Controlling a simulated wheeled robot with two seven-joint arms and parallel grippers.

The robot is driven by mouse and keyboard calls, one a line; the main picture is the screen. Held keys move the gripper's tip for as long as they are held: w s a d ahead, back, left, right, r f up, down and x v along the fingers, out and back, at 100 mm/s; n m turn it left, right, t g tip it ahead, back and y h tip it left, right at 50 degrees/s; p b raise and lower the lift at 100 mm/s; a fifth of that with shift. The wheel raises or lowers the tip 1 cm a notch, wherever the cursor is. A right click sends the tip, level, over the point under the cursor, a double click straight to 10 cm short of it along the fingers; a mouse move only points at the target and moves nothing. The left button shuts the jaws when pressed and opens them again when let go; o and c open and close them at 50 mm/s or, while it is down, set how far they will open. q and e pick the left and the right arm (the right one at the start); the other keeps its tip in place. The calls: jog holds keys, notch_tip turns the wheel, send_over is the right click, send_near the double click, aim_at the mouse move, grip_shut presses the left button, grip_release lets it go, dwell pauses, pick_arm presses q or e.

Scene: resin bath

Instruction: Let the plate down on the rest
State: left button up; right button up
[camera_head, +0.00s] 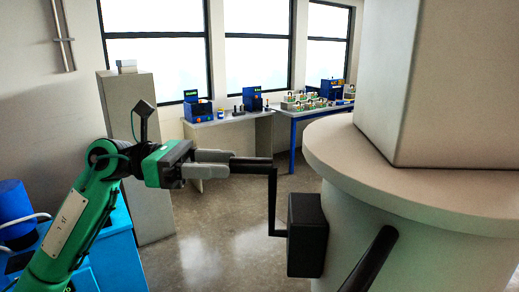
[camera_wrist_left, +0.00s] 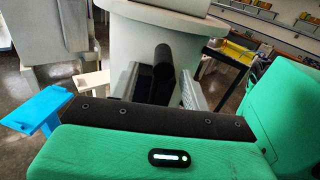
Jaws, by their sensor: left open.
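My left gripper (camera_head: 230,162) is open, its two grey fingers pointing right at the black handle (camera_head: 252,162) of a cranked arm. The crank's black arm (camera_head: 272,200) runs down to a black box (camera_head: 307,235) on the side of a pale round column (camera_head: 345,225). In the left wrist view the handle (camera_wrist_left: 163,60) is end-on between the fingers, and I cannot tell whether they touch it. A wide pale disc (camera_head: 335,155) tops the column, with a large pale block (camera_head: 425,90) above it. I cannot pick out a plate or rest for certain. My right gripper is not in view.
A black bar (camera_head: 370,262) crosses in front of the column at the lower right. A tall grey cabinet (camera_head: 150,200) stands behind my left arm. Benches (camera_head: 225,117) with blue devices stand far off under the windows. Open floor (camera_head: 215,240) lies between.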

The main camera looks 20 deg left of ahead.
aim_at(255, 165)
pick_arm(q)
jog(key=p+x, duration=0.1)
jog(key=x, duration=0.1)
jog(key=p+x, duration=0.1)
jog(key=x, duration=0.2)
jog(key=shift+s+r, duration=0.1)
jog(key=shift+r, duration=0.15)
jog(key=shift+d+f+p, duration=0.15)
jog(key=shift+d+p, duration=0.3)
jog(key=shift+w+d+f, duration=0.1)
jog(key=shift+w+d, duration=0.15)
jog(key=shift+d, duration=0.3)
jog(key=shift+a, duration=0.15)
jog(key=shift+c, duration=0.7)
jog(key=shift+s, duration=0.1)
grip_shut()
